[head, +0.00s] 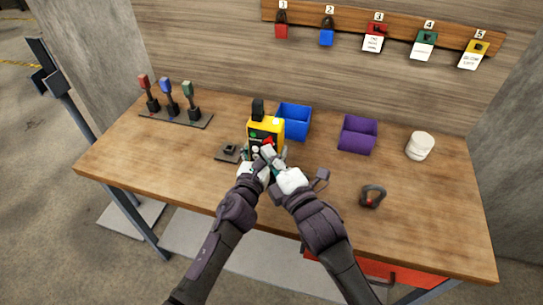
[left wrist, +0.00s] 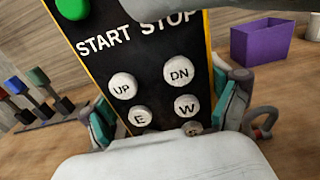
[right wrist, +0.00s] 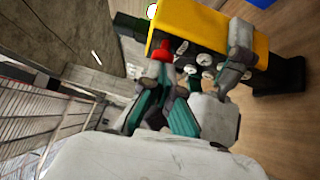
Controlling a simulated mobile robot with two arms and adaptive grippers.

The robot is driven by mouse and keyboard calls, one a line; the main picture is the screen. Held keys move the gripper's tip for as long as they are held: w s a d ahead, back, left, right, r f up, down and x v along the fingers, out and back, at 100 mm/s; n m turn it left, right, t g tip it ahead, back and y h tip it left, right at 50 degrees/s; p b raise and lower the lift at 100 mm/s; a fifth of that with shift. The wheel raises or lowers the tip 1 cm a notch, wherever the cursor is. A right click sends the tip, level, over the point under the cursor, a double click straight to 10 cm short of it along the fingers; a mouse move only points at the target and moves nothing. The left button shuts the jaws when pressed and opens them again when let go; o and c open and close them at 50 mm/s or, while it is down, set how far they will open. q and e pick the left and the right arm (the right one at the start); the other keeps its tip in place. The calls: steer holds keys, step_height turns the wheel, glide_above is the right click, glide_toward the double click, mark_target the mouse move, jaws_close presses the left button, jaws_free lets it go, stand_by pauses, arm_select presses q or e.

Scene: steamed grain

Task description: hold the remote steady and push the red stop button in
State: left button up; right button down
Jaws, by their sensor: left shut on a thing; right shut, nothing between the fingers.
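The yellow remote (head: 277,124) with a black face stands upright over the table. Its face fills the left wrist view (left wrist: 150,62), with START and STOP labels, a green button (left wrist: 72,8) and several white buttons. My left gripper (left wrist: 168,108) is shut on the remote, one finger at each side of its lower part. The red stop button (right wrist: 162,52) shows in the right wrist view, and in the head view (head: 268,141). My right gripper (right wrist: 163,78) is shut and empty, its tips at or very near the red button. Contact and button depth cannot be told.
A blue bin (head: 294,120) stands behind the remote, with a purple bin (head: 358,135) and white cup (head: 420,146) to the right. A dark shackle (head: 372,196) lies front right. Three coloured levers (head: 175,115) stand at left. Numbered padlocks hang on the wall board (head: 350,22).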

arm_select(q)
steer(key=shift+f, duration=0.1)
arm_select(e)
steer(key=shift+w, duration=0.1)
arm_select(q)
steer(key=shift+s+d, duration=0.1)
arm_select(e)
steer(key=shift+w+d, duration=0.25)
steer(key=shift+w, duration=0.3)
steer(key=shift+w+d, duration=0.25)
steer(key=shift+w, duration=0.25)
steer(key=v, duration=1)
steer(key=shift+s+a, duration=0.2)
steer(key=shift+s, duration=0.1)
steer(key=shift+r, duration=0.15)
arm_select(q)
steer(key=o, duration=1.4)
steer(key=shift+a, duration=0.2)
arm_select(e)
steer(key=shift+w+a, duration=0.1)
steer(key=shift+w, duration=0.05)
